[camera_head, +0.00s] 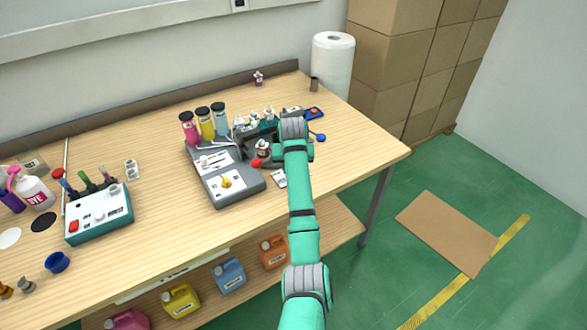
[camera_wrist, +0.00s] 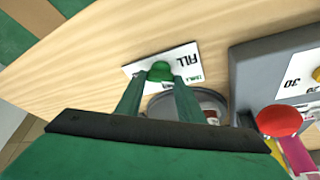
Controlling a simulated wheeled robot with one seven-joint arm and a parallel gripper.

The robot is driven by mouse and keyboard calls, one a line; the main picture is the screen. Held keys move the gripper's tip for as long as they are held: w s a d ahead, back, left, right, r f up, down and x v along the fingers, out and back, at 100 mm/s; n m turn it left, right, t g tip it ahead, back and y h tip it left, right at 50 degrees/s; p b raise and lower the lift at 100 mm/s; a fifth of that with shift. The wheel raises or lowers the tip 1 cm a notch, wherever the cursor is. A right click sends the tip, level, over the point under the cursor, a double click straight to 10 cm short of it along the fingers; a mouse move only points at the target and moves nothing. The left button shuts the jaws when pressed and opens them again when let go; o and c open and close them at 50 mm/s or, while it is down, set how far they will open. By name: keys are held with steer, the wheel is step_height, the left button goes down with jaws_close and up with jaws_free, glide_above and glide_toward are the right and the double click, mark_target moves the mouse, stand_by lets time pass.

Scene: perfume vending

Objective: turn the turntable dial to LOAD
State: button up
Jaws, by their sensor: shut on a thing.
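The turntable dial (camera_wrist: 160,72) is a small green knob on a white label card (camera_wrist: 187,62) in the wrist view. The word FILL reads on the card, and its smaller print is partly covered. My gripper (camera_wrist: 159,78) has both fingertips closed in on the knob from its two sides. The dial's pointer direction and any LOAD mark cannot be made out. In the head view the card (camera_head: 279,178) lies by the front right of the grey machine, and my arm hides the fingertips and the knob.
A round grey rim (camera_wrist: 205,102) lies behind my fingers. The grey machine (camera_wrist: 262,65), with a red knob (camera_wrist: 279,121) and a yellow knob (camera_wrist: 317,75), stands close on the right. In the head view, coloured bottles (camera_head: 206,123) stand behind it. Bare table lies at the front.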

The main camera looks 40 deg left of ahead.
steer(key=m, duration=0.2)
steer(key=m+h, duration=0.2)
steer(key=m, duration=0.1)
steer(key=shift+s+a+m+t, duration=0.15)
steer(key=shift+a+m+t, duration=0.15)
steer(key=m+h, duration=0.2)
steer(key=m, duration=0.3)
steer(key=shift+a+m, duration=0.15)
steer(key=shift+m, duration=0.25)
steer(key=shift+h, duration=0.3)
steer(key=o, duration=1.1)
steer(key=shift+c, duration=0.2)
steer(key=v, duration=1)
steer(key=shift+r, duration=0.4)
